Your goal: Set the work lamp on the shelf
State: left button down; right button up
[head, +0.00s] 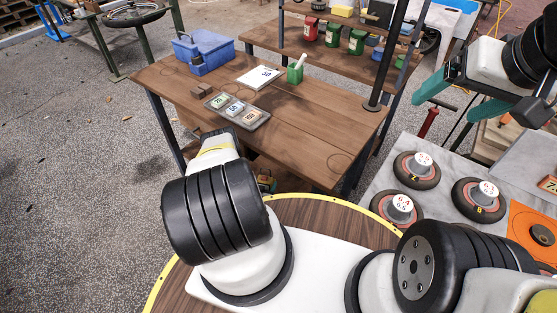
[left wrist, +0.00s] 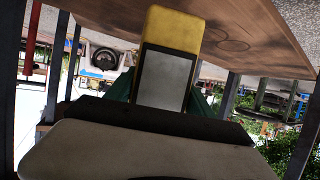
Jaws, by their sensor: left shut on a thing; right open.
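The work lamp, a yellow block with a grey panel (left wrist: 166,78), fills the middle of the left wrist view. My left gripper (left wrist: 162,98) is shut on it, with green fingers at both its sides. The wooden table (head: 310,133) has a bare right half; a raised wooden shelf (head: 290,42) stands behind. My right gripper (head: 443,109) is open and empty at the upper right.
On the table are a blue toolbox (head: 205,52), a white card (head: 259,76), a green cup (head: 295,73) and a grey tray (head: 262,117) of labelled blocks. A black post (head: 388,65) rises at the right. Round weights (head: 417,168) lie on a grey surface at right.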

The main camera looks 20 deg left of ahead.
pick_arm(q)
jog(key=shift+w+d, duration=0.1)
jog(key=shift+w, duration=0.6)
jog(key=shift+w+f, duration=0.15)
jog(key=shift+f, duration=0.75)
jog(key=shift+w+f, duration=0.1)
jog(key=shift+f, duration=0.8)
jog(key=shift+c, duration=1.8)
grip_release()
jog(key=v, duration=1.2)
jog(key=shift+s+f, duration=0.1)
